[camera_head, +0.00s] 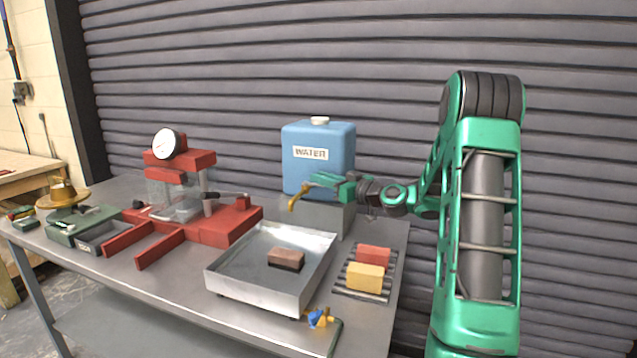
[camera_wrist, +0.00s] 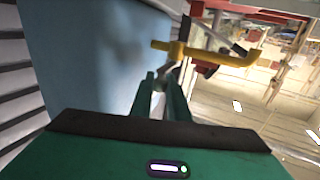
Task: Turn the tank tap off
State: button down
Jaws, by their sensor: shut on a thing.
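The blue water tank (camera_head: 318,155) stands on a grey metal stand (camera_head: 325,216) at the back of the bench. Its yellow tap (camera_head: 293,201) sticks out low on the front left and also shows in the wrist view (camera_wrist: 215,52). My green gripper (camera_head: 318,182) reaches in from the right, close against the tank front at the tap. In the wrist view my fingers (camera_wrist: 165,82) are close together at the tap, shut on its handle. The gripped part is mostly hidden between the fingertips, so its exact angle is unclear.
A metal tray (camera_head: 225,284) with a brown brick (camera_head: 286,257) lies in front of the tank. Red and yellow blocks (camera_head: 366,278) rest on a rack to its right. A red press with a gauge (camera_head: 168,143) stands left. A shutter wall is behind.

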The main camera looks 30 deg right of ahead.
jog(key=c, duration=1.7)
grip_release()
jog(key=v, duration=1)
jog(key=shift+s+d, duration=0.15)
jog(key=shift+s, duration=0.2)
